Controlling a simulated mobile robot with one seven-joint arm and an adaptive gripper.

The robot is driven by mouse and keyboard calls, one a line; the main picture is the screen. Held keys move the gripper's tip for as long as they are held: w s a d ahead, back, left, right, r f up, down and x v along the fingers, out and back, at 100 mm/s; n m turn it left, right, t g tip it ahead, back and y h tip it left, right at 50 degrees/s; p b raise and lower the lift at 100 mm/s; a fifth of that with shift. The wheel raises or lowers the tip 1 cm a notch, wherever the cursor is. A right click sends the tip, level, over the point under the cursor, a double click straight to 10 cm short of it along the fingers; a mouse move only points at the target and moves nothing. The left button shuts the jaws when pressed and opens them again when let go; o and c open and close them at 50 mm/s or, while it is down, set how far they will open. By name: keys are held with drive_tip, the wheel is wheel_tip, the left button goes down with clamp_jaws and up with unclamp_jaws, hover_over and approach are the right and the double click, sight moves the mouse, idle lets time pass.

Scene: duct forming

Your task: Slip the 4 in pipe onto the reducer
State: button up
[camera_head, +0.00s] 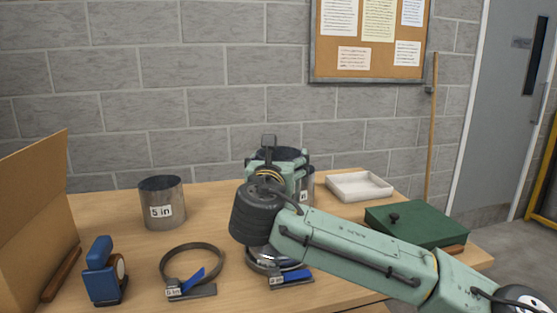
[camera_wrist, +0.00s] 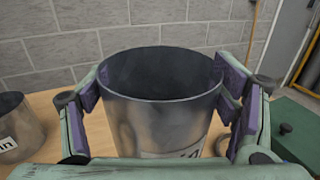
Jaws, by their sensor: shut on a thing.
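A grey metal pipe (camera_wrist: 165,120) stands upright between the two fingers of my gripper (camera_wrist: 160,88) in the wrist view, its open top facing up. Its label is partly hidden and only "in" reads, so its size cannot be told. In the head view my gripper (camera_head: 280,160) is over the back middle of the table, and the pipe (camera_head: 309,182) shows partly behind it. A shiny round metal piece (camera_head: 262,262), possibly the reducer, sits in a blue-levered clamp (camera_head: 291,278) nearer the front. My arm hides most of it. The pipe is apart from it.
A 5 in pipe (camera_head: 163,210) stands at the left. A white tray (camera_head: 360,187) and green box (camera_head: 415,225) are at the right. A brown panel (camera_head: 35,220) borders the left.

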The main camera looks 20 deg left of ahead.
drive_tip(key=shift+f+b, duration=1.25)
drive_tip(key=shift+f, duration=0.45)
idle(2.1)
drive_tip(key=o, duration=1.6)
drive_tip(key=shift+o, duration=0.2)
drive_tip(key=v, duration=1.2)
